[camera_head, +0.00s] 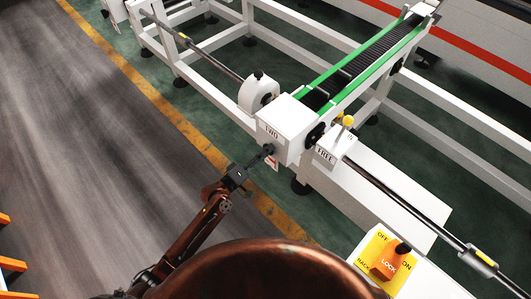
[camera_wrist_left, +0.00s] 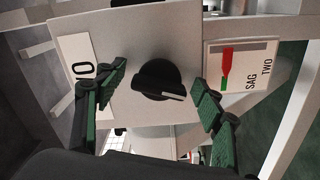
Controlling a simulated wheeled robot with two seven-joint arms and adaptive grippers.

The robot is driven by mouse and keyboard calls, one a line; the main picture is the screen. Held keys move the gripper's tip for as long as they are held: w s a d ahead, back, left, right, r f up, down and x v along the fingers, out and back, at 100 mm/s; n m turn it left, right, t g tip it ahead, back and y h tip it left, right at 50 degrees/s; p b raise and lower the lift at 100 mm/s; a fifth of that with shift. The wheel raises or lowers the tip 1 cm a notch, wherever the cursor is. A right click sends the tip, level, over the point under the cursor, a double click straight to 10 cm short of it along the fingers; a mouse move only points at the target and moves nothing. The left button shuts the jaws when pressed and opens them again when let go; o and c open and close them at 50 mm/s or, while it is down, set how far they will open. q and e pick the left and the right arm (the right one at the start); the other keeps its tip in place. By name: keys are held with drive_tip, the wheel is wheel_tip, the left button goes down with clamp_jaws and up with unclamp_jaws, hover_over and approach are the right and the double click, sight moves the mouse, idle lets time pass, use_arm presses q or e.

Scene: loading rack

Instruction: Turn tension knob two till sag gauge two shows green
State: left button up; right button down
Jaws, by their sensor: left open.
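Tension knob two is a round black knob (camera_wrist_left: 158,80) with a pale mark on its grip bar, on the white box face in the left wrist view. It shows small in the head view (camera_head: 269,149), below the sign TWO. My left gripper (camera_wrist_left: 160,94) is open, with one green-padded finger on each side of the knob and gaps between. In the head view my left gripper (camera_head: 261,157) is at the box front. Sag gauge two (camera_wrist_left: 240,68) is right of the knob, with a red part above a green part; its reading is unclear. My right gripper is out of view.
The white box (camera_head: 291,117) stands at the end of a green-edged conveyor (camera_head: 352,60). A sign FREE (camera_head: 325,156) and a yellow knob (camera_head: 348,121) are to its right. A yellow lock panel (camera_head: 372,249) is at lower right. Grey floor (camera_head: 90,150) lies clear at left.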

use_arm(q)
drive_tip(key=v, duration=1.2)
